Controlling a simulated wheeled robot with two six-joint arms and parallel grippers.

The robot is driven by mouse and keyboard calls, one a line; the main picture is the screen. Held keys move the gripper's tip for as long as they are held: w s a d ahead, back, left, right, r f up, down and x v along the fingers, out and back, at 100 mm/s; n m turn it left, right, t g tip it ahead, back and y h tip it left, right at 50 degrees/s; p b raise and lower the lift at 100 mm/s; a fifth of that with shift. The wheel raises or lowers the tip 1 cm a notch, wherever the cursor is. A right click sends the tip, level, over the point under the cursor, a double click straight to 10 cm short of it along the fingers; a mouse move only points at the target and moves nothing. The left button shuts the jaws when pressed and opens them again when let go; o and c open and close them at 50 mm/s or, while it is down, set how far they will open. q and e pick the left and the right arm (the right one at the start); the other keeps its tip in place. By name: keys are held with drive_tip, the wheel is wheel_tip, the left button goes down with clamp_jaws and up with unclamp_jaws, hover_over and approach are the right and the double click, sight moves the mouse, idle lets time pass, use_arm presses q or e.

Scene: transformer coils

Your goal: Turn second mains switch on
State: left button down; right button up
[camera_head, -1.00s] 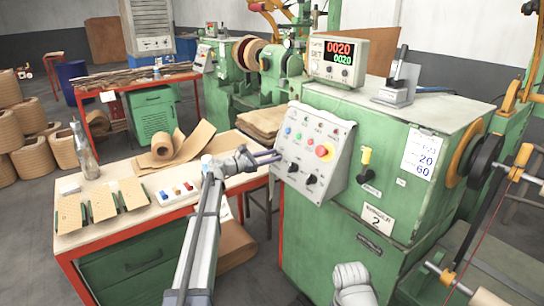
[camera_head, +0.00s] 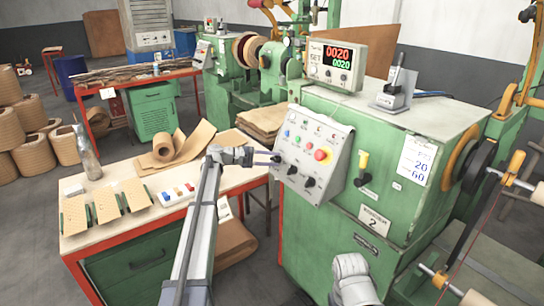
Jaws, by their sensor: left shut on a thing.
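The green winding machine (camera_head: 330,235) has a plate marked with a 2 (camera_head: 374,221). Its sloping grey control panel (camera_head: 330,141) has small coloured buttons, a large red button (camera_head: 322,155) and black rotary knobs along its lower part. The middle knob (camera_head: 291,170) and right knob (camera_head: 309,182) are in plain sight. My left gripper (camera_head: 274,158) reaches in from the left to the panel's lower left. Its fingers are shut on the leftmost black knob, which they mostly hide. My right arm shows at the bottom, but its gripper is out of view.
A work table (camera_head: 240,183) with a red frame stands left of the machine, bearing a paper roll (camera_head: 165,146), tan boards and a bottle (camera_head: 88,155). A counter display (camera_head: 334,63) stands on the machine. A yellow-handled lever (camera_head: 362,163) is right of the panel.

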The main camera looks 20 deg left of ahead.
use_arm(q)
drive_tip(key=shift+m+g+y+p, duration=0.45)
drive_tip(key=shift+m+p, duration=0.5)
drive_tip(key=shift+m, duration=0.85)
drive_tip(key=shift+f+g, duration=0.1)
drive_tip(key=shift+g, duration=0.15)
drive_tip(key=c, duration=0.9)
unclamp_jaws()
drive_tip(key=shift+a, duration=0.15)
drive_tip(key=p+v, duration=0.2)
drive_tip(key=v, duration=0.5)
drive_tip(key=shift+s+a+p, duration=0.25)
drive_tip(key=shift+p, duration=0.15)
